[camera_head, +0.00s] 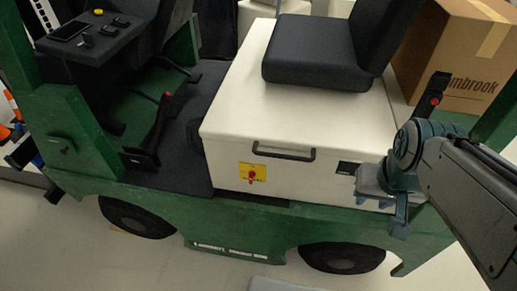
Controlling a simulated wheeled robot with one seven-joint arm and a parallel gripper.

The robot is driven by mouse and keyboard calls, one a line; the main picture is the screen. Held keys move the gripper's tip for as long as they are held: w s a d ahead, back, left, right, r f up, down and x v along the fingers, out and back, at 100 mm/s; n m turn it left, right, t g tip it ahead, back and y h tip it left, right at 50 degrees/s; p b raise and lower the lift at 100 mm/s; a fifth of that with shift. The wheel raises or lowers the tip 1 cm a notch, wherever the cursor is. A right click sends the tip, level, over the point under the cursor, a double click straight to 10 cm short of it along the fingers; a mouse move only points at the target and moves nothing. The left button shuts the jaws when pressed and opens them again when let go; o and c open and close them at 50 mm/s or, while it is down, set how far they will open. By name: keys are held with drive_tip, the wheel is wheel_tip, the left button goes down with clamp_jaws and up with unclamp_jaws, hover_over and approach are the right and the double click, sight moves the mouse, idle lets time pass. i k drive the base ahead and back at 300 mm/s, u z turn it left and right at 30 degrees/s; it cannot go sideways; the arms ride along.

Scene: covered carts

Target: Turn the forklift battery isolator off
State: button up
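The battery isolator (252,174) is a small red key-like switch on a yellow plate. The plate is on the front face of the white seat box, low and left of the black handle. Whether the switch is on or off is too small to tell. My gripper (376,199) is right of the isolator, near the right end of the white box, and apart from the switch. It points down to the left with nothing visible in it. The finger gap is too small and unclear to tell open from shut.
The green forklift (275,222) carries the white box (290,110) with a black seat (315,55) on top. A black handle (284,153) protrudes from the box front. A black lever (153,135) stands at left. A cardboard box (455,55) sits behind right. Floor in front looks mostly clear.

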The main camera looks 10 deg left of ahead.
sight(251, 173)
drive_tip(key=u, duration=1.75)
drive_tip(key=k, duration=0.55)
drive_tip(key=z, duration=0.55)
drive_tip(key=i, duration=0.4)
drive_tip(key=u, duration=0.05)
